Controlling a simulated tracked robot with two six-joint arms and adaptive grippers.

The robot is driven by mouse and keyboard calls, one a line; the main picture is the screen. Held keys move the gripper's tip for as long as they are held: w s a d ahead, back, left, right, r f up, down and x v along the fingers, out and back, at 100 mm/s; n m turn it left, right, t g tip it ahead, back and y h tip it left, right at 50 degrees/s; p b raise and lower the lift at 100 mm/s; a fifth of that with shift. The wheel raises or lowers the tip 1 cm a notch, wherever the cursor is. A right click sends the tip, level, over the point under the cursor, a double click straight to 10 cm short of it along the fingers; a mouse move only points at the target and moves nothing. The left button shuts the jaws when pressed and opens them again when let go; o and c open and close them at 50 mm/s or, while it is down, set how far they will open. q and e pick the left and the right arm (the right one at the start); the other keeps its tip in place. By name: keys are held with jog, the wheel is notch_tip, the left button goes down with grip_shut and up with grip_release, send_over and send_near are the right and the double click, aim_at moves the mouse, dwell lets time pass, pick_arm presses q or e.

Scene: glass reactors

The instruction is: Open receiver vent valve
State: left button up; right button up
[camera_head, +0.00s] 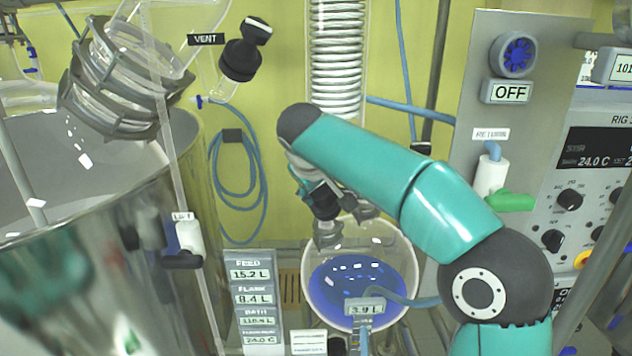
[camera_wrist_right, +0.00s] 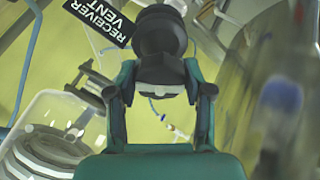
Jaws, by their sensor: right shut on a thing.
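The receiver vent valve shows as a dark rounded knob (camera_wrist_right: 162,35) in the right wrist view, next to a black "RECEIVER VENT" label (camera_wrist_right: 97,22). My right gripper (camera_wrist_right: 162,88) is shut on this knob, with one finger at each side. In the head view my right gripper (camera_head: 342,218) is in front of the upper part of the round glass receiver (camera_head: 408,262), which holds blue liquid. My arm and gripper hide much of the valve there, so its turn position cannot be told. My left gripper is not in view.
A large shiny vessel (camera_head: 185,215) fills the left. Another black valve (camera_head: 241,58) labelled "VENT" is at the upper left. A coiled condenser (camera_head: 337,60) stands above the receiver. A control panel (camera_head: 600,175) is at the right. Blue hoses (camera_head: 240,210) hang on the wall.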

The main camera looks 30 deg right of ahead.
jog(key=n, duration=0.4)
jog(key=shift+w+r+n+y, duration=0.1)
jog(key=shift+w+n+y, duration=0.05)
jog(key=shift+n+y, duration=0.2)
jog(key=n+y, duration=0.1)
jog(key=n, duration=0.4)
jog(key=shift+g, duration=0.3)
jog(key=n+g, duration=0.1)
jog(key=n, duration=0.4)
jog(key=shift+w+n, duration=0.1)
jog(key=shift+n, duration=0.25)
jog(key=n+g, duration=0.1)
jog(key=n, duration=0.3)
jog(key=shift+r, duration=0.1)
jog(key=shift+n, duration=0.3)
jog(key=o, duration=1.2)
jog(key=shift+c, duration=0.2)
jog(key=shift+a+r, duration=0.1)
jog(key=shift+r, duration=0.1)
